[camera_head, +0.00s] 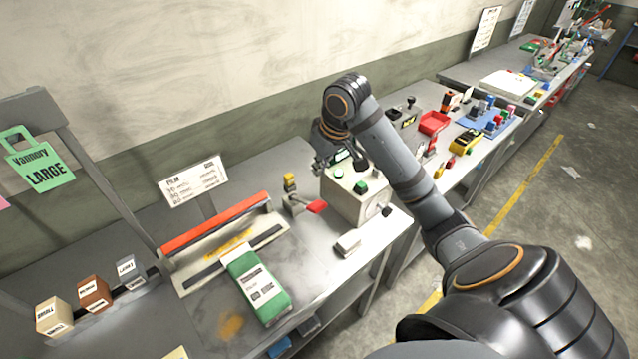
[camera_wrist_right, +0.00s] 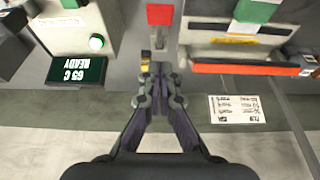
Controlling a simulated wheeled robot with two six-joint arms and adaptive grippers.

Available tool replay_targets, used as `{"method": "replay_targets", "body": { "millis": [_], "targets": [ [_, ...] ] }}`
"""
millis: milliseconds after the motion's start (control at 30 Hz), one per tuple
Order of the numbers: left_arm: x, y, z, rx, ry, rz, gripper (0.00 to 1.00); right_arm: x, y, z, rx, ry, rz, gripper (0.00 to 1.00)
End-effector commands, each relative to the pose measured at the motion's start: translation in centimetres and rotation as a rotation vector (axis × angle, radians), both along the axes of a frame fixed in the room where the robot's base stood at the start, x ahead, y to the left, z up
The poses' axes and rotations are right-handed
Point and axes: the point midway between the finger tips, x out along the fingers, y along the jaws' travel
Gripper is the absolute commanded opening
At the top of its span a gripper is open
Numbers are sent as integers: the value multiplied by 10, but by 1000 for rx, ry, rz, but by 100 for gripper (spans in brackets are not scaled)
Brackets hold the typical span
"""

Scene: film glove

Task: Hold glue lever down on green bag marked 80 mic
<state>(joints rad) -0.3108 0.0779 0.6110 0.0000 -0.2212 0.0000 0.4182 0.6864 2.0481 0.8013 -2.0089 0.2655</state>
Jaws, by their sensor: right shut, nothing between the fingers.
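The green bag (camera_head: 257,285) with a white label lies at the front of a sealer, its far end against the sealer's black strip; the label print is too small to read. A long orange-red bar lever (camera_head: 215,222) is raised behind the strip and shows in the right wrist view (camera_wrist_right: 245,69). A small stand with a red pad (camera_head: 317,206) and a yellow top (camera_head: 290,182) is right of the sealer. I cannot tell which is called the glue lever. My right gripper (camera_wrist_right: 158,78) is shut and empty above the bench, near the yellow top. My left gripper is out of view.
A pale control box (camera_head: 352,200) with a green button stands right; its display (camera_wrist_right: 77,72) reads 69 C READY. A film chart (camera_head: 193,182) stands behind the sealer. Small labelled blocks (camera_head: 94,293) sit left. A white block (camera_head: 347,246) lies near the front edge.

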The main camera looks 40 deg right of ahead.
Motion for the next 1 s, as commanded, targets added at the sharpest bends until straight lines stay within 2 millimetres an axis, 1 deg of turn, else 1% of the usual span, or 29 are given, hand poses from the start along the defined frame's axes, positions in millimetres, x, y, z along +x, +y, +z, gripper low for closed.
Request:
{"method": "replay_targets", "body": {
  "millis": [33, 67, 100, 133, 300, 400, 433, 500, 600, 700, 833, 1000],
  "targets": [
    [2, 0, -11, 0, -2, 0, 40, 3, 1, -14, 4, 1, -1, 0],
    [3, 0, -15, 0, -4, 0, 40, 4, 2, -21, 4, 1, -1, 0],
    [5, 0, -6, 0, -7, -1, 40, 7, 2, -22, 5, 3, 0, 0],
    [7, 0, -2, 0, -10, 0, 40, 8, 2, -27, 6, 7, -1, 0],
    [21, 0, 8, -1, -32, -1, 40, 20, 3, -63, 4, 6, -1, 0],
    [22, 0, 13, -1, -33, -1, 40, 27, 4, -82, 5, 5, 0, 0],
    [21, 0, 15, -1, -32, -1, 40, 28, 3, -87, 3, 5, -1, 0],
    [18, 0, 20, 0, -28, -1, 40, 20, 2, -97, 0, 6, 0, 0],
    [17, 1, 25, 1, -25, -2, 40, 15, 1, -108, 0, 4, 0, 0],
    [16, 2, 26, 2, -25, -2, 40, 12, 1, -116, 0, 2, 0, 0],
    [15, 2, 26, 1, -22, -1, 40, 11, 1, -120, 0, 0, 0, 0],
    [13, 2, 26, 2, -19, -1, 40, 11, 1, -120, 0, 0, 0, 0]
  ]
}}
